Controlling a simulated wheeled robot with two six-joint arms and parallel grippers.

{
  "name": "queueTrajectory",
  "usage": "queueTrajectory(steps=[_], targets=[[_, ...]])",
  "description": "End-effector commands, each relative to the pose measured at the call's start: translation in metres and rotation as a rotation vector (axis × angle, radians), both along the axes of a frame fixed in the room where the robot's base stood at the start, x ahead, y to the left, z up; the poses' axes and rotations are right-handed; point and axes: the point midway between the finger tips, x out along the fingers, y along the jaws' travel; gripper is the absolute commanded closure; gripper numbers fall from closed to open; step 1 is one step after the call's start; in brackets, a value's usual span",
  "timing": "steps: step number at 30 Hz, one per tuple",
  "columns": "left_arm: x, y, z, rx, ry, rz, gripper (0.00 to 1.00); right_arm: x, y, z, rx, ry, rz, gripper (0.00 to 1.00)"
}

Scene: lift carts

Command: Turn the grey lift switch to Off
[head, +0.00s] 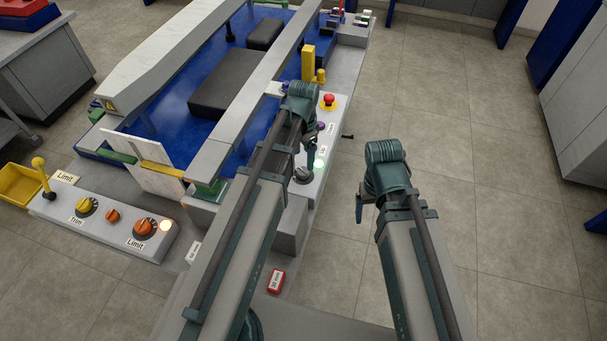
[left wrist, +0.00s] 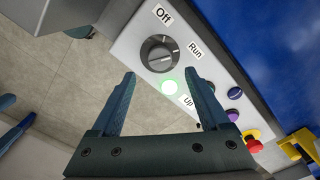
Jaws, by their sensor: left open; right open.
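The grey lift switch (left wrist: 158,54) is a round knob on a dark dial in the left wrist view. The "Off" label (left wrist: 163,14) lies above it and the "Run" label (left wrist: 195,50) to its right. I cannot tell for sure which label the knob points at. In the head view the switch (head: 303,175) sits on the grey panel. My left gripper (left wrist: 163,77) is open and empty, its fingertips apart and just short of the knob in the wrist picture. It also shows over the panel in the head view (head: 311,158). My right gripper (head: 361,207) hangs over the floor, right of the panel.
A lit green lamp (left wrist: 170,87) sits beside the switch, near the "Up" label (left wrist: 187,101). Purple button (left wrist: 233,116) and red emergency button (head: 329,100) are further along the panel. Another panel with orange and yellow knobs (head: 142,227) is at left. The floor at right is clear.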

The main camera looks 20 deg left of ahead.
Motion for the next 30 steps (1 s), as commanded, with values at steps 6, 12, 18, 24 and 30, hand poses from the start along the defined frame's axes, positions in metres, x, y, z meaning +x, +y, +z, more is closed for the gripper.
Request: queueTrajectory(steps=[6,12,18,24,30], targets=[[0.000,0.000,-0.040,0.000,0.000,0.000,0.21,0.000,0.000,-0.040,0.000,0.000,0.000,0.16],[0.000,0.000,-0.058,0.000,0.000,0.000,0.21,0.000,0.000,-0.059,0.000,0.000,0.000,0.16],[0.000,0.000,-0.061,0.000,0.000,0.000,0.21,0.000,0.000,-0.061,0.000,0.000,0.000,0.16],[0.000,0.000,-0.060,0.000,0.000,0.000,0.26,0.000,0.000,-0.060,0.000,0.000,0.000,0.16],[0.000,0.000,-0.060,0.000,0.000,0.000,0.62,0.000,0.000,-0.060,0.000,0.000,0.000,0.16]])
